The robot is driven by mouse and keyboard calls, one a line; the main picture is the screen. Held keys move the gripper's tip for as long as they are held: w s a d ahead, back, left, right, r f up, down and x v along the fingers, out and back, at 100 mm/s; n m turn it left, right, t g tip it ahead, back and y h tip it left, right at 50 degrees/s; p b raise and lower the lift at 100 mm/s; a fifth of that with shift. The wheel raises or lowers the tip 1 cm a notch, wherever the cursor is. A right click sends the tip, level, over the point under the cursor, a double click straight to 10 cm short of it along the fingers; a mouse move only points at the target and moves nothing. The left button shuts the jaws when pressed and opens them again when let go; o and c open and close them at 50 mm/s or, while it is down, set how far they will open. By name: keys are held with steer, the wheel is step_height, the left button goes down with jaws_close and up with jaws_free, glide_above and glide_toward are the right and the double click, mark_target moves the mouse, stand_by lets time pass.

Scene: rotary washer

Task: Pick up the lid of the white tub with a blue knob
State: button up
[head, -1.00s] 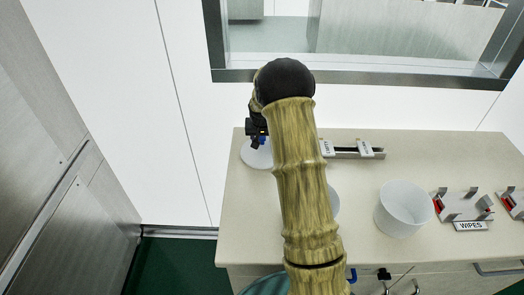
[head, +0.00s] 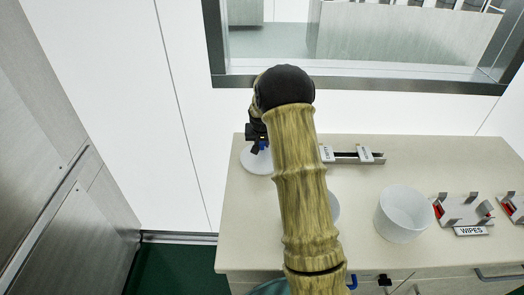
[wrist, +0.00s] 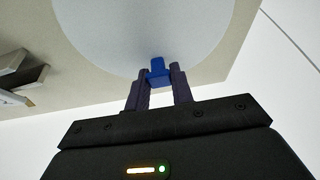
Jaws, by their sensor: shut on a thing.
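The white round lid (head: 256,162) is at the back left corner of the counter. In the wrist view the lid (wrist: 140,30) is a pale disc with a blue knob (wrist: 158,66) near its lower edge. My gripper (wrist: 160,76) is shut on the blue knob, one dark finger on each side. In the head view my gripper (head: 258,144) is over the lid, and a bit of blue shows there. I cannot tell whether the lid rests on something or is lifted, nor see a tub under it.
An open white tub (head: 404,214) stands mid-counter. Another pale round thing (head: 334,206) is partly hidden behind my arm. A labelled rail (head: 355,157) lies at the back, and a WIPES holder (head: 463,210) at the right. The counter (head: 440,155) is clear at back right.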

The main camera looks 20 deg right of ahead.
step_height(320, 180, up, 10)
steer(key=b, duration=0.1)
steer(key=shift+b, duration=0.3)
steer(key=shift+r, duration=0.1)
stand_by(0.4)
